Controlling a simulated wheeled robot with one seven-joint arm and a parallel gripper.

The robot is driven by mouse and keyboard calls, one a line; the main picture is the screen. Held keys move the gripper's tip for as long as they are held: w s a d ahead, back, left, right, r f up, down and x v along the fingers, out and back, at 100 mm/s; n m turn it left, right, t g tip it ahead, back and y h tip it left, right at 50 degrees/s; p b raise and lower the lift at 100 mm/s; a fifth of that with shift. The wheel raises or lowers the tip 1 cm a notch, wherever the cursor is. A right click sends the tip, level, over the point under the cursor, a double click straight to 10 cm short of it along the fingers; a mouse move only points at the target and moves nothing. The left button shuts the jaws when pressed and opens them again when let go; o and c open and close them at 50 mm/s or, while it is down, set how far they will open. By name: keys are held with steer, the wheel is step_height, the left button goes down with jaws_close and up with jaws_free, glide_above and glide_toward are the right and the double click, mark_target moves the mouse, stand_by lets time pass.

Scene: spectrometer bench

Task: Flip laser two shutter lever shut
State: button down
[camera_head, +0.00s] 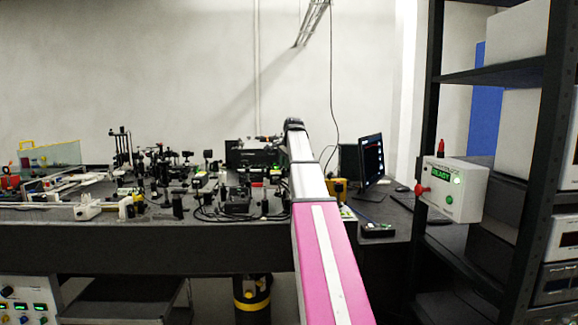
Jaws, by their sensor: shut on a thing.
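My arm reaches forward over the optical bench (150,242), and its wrist bends left at the far end. My gripper (266,139) shows there as a small dark shape by the top of a black box (245,155) at the back of the bench. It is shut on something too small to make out. I cannot tell laser two or its shutter lever apart from the crowded dark parts, and my arm hides part of that area.
Several black optical mounts crowd the bench to the left of my arm. A monitor (371,158) and a yellow device (338,190) are on the right. A white control box (455,190) with a red button is by the dark shelf rack (540,130). Open air lies above the bench.

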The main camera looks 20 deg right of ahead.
steer(key=a+h, duration=0.1)
steer(key=a+n+g+h, duration=0.1)
steer(key=h, duration=0.1)
steer(key=shift+w+r, duration=0.2)
steer(key=shift+w+a+n+g+h, duration=0.15)
steer(key=shift+a+h, duration=0.2)
steer(key=shift+h, duration=0.3)
steer(key=shift+a+n+g+h, duration=0.15)
steer(key=shift+a+h, duration=0.2)
steer(key=shift+h, duration=0.3)
steer(key=c, duration=1.1)
jaws_free()
steer(key=shift+r, duration=0.1)
